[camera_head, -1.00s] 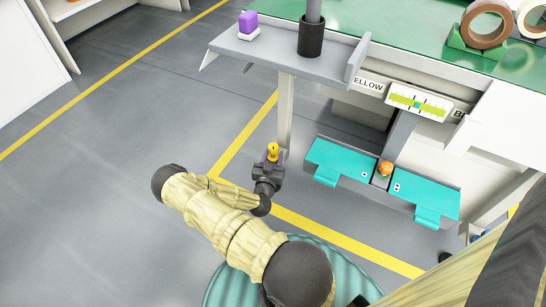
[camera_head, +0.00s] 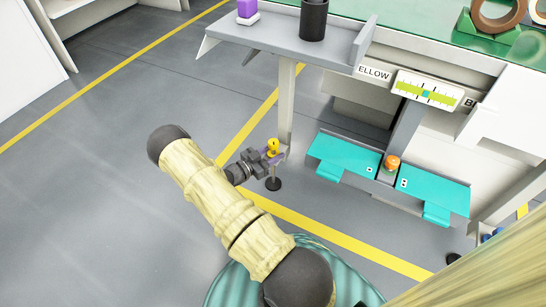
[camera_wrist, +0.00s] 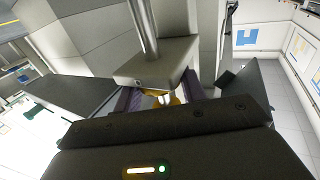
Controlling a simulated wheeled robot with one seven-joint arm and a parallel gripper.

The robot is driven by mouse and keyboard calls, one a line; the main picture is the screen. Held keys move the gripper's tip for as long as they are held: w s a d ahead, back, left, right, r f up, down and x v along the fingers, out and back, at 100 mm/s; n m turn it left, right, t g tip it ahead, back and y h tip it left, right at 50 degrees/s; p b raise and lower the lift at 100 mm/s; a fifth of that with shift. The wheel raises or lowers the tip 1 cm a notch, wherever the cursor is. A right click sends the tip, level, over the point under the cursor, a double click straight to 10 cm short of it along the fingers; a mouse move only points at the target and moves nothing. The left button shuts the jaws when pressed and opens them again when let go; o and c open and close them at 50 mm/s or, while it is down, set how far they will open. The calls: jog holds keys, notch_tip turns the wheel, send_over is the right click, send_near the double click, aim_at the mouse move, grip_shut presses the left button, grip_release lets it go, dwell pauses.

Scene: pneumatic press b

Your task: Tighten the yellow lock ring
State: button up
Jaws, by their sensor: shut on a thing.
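The yellow lock ring (camera_head: 273,147) shows as a small yellow part low beside the bench leg, above a thin rod with a dark round foot (camera_head: 274,183). My gripper (camera_head: 270,156) reaches it from the left and is shut on it. In the wrist view, my gripper (camera_wrist: 162,98) has purple-padded fingers on either side of the yellow ring (camera_wrist: 176,98). A grey block with a metal rod (camera_wrist: 155,64) hides much of the ring. I cannot tell how tight the ring is.
The bench leg (camera_head: 286,100) stands right behind my gripper. Teal pedals (camera_head: 345,153) with an orange knob (camera_head: 392,163) are to the right. A grey shelf (camera_head: 270,45) with a black cup (camera_head: 313,20) overhangs above. The floor at left is clear.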

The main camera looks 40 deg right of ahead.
jog(key=m+g+y+b, duration=0.1)
jog(key=m+g, duration=0.2)
jog(key=g, duration=0.1)
jog(key=m+g+y+b, duration=0.2)
jog(key=m+g, duration=0.1)
jog(key=g, duration=0.2)
jog(key=shift+w+f+m+g+b, duration=0.1)
jog(key=shift+f+m+g+b, duration=0.1)
jog(key=shift+m+g+b, duration=0.1)
jog(key=shift+r+m+g+y+b, duration=0.2)
jog(key=shift+m+g+y+b, duration=0.55)
jog(key=shift+m+g+y, duration=1.2)
jog(key=shift+y, duration=0.35)
jog(key=shift+r, duration=0.1)
jog(key=o, duration=1)
